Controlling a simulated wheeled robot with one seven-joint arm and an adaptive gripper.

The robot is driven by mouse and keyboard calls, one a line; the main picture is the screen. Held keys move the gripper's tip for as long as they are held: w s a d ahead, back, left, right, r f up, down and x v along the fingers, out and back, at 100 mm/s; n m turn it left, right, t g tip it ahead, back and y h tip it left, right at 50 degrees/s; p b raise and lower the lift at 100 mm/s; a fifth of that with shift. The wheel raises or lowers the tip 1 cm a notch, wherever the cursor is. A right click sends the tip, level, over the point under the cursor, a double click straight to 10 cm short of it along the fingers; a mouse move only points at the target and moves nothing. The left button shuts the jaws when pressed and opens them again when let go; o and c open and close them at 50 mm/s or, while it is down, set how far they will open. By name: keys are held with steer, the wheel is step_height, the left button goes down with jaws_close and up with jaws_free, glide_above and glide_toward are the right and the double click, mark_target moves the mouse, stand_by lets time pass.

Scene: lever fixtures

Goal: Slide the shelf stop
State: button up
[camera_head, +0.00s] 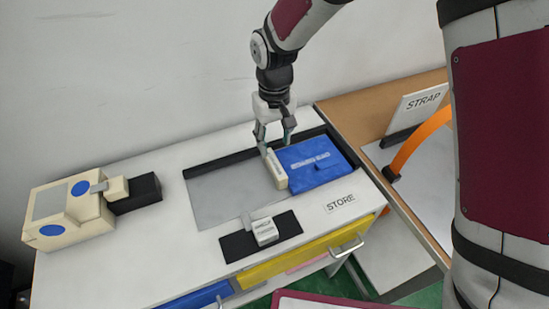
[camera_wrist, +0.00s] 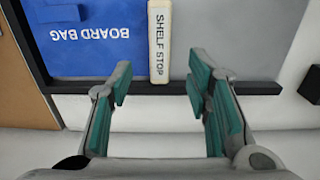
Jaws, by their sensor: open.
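The shelf stop (camera_head: 275,169) is a narrow cream bar standing on the grey shelf area, against the left side of the blue board bag (camera_head: 318,162). In the wrist view the shelf stop (camera_wrist: 160,42) shows its label upright between my fingers' directions, with the board bag (camera_wrist: 85,38) touching or nearly touching it. My gripper (camera_head: 275,145) is open above the back end of the shelf stop. In the wrist view my gripper (camera_wrist: 158,82) has its teal-padded fingers spread, one to each side of the bar's near end. I cannot tell whether either finger touches it.
The grey panel (camera_head: 225,195) left of the stop is bare, with a dark rail (camera_head: 218,164) behind it. A cream device (camera_head: 70,213) stands left. A strap fixture (camera_head: 419,140) stands right.

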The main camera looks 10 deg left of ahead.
mark_target(274, 163)
step_height(274, 163, down, 8)
steer(key=shift+f, duration=0.15)
stand_by(0.3)
jaws_close()
